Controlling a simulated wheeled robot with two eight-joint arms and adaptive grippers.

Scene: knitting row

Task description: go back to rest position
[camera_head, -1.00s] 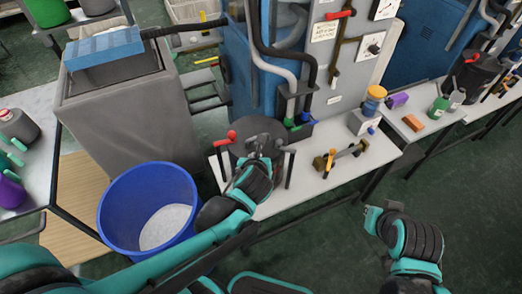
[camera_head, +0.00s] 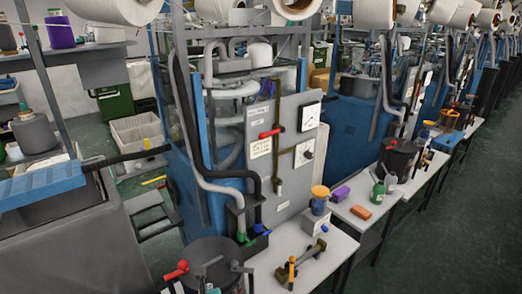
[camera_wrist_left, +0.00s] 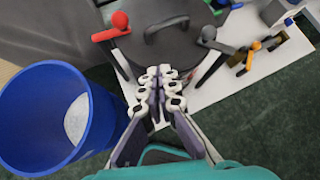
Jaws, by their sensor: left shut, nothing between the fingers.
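My left gripper (camera_wrist_left: 159,88) is shut and empty in the left wrist view. Its fingertips overlap the near edge of the dark lidded pot (camera_wrist_left: 170,48) there; whether they touch it I cannot tell. The pot has a loop handle on its lid, a red-tipped lever (camera_wrist_left: 120,21) at its left and a grey-tipped lever (camera_wrist_left: 208,33) at its right. In the head view only the tip of my left gripper (camera_head: 210,288) shows at the bottom edge, in front of the pot (camera_head: 208,258). My right gripper is out of view.
A blue bucket (camera_wrist_left: 20,105) stands left of my left gripper. The white table (camera_head: 335,252) carries the pot, a yellow-handled tool (camera_head: 292,268) and a yellow-topped container (camera_head: 320,193). A blue knitting machine (camera_head: 190,165) rises behind. Green floor lies at the right.

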